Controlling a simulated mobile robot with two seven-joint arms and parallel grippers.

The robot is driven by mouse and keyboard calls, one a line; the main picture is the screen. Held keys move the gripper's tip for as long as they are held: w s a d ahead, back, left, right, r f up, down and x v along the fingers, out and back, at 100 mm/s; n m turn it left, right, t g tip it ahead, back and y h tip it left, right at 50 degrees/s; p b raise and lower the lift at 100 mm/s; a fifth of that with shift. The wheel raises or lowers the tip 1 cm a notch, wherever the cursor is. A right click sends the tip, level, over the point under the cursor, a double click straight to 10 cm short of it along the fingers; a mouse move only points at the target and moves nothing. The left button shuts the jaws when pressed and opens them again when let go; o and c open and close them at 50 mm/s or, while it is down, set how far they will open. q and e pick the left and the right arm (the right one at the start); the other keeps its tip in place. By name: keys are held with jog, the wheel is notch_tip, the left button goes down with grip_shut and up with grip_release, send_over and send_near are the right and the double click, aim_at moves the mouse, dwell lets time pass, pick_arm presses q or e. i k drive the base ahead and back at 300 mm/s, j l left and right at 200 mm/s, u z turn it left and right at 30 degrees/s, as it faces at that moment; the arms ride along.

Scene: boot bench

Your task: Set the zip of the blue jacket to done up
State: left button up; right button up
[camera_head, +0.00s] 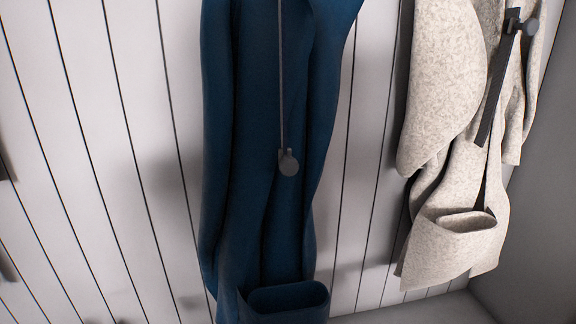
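The blue jacket (262,110) hangs against a white plank wall, left of the middle of the head view. Its top is cut off by the upper edge of the picture. A thin grey zip line (281,80) runs down its front from the top edge to a round dark zip pull (288,163). The pull sits about halfway down the visible part of the jacket. Below the pull I see no zip line, only blue folds and a pocket (288,300) near the bottom edge. Neither of my grippers shows, and nothing touches the jacket or its pull.
A grey side panel (530,240) closes the right. The space in front of the blue jacket looks clear.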

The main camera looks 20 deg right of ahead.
aim_at(289, 167)
jog(key=k+j+u, duration=0.3)
jog(key=k+j, duration=0.5)
jog(key=i, duration=0.5)
jog(key=l, duration=0.05)
